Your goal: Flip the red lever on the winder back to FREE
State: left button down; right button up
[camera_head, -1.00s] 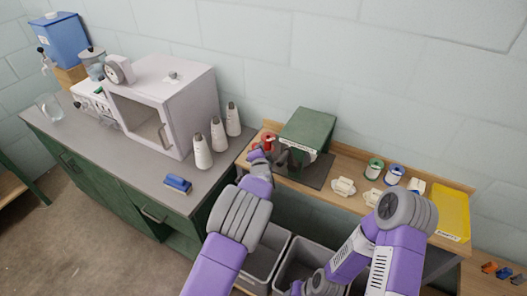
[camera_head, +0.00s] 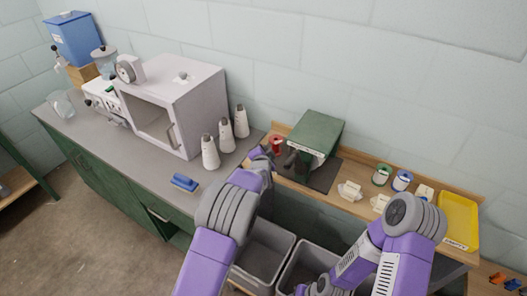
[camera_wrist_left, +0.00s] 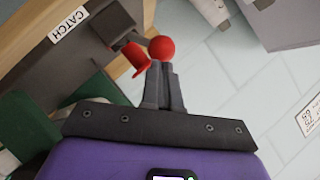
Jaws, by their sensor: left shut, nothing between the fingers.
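The winder (camera_head: 318,130) is a green box on a dark base plate, standing on the wooden bench. In the left wrist view its red ball knob (camera_wrist_left: 162,48) sits at the end of a short grey lever arm, near a white label reading CATCH (camera_wrist_left: 68,24). My left gripper (camera_head: 264,152) is at the winder's left front side. In the left wrist view the left gripper (camera_wrist_left: 163,68) is shut and empty, its fingertips right at the red knob; I cannot tell whether they touch.
White cones (camera_head: 210,152) and a grey cabinet (camera_head: 170,100) are on the left counter. Spools (camera_head: 381,175) and a yellow tray (camera_head: 458,220) are on the right. Grey bins (camera_head: 265,255) are below the bench.

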pick_arm(q)
jog(key=d+r+p+v, duration=0.1)
jog(key=d+p+v, duration=0.1)
jog(key=v, duration=1)
jog(key=shift+d+r+p, duration=0.3)
jog(key=shift+p, duration=0.55)
jog(key=shift+s, duration=0.15)
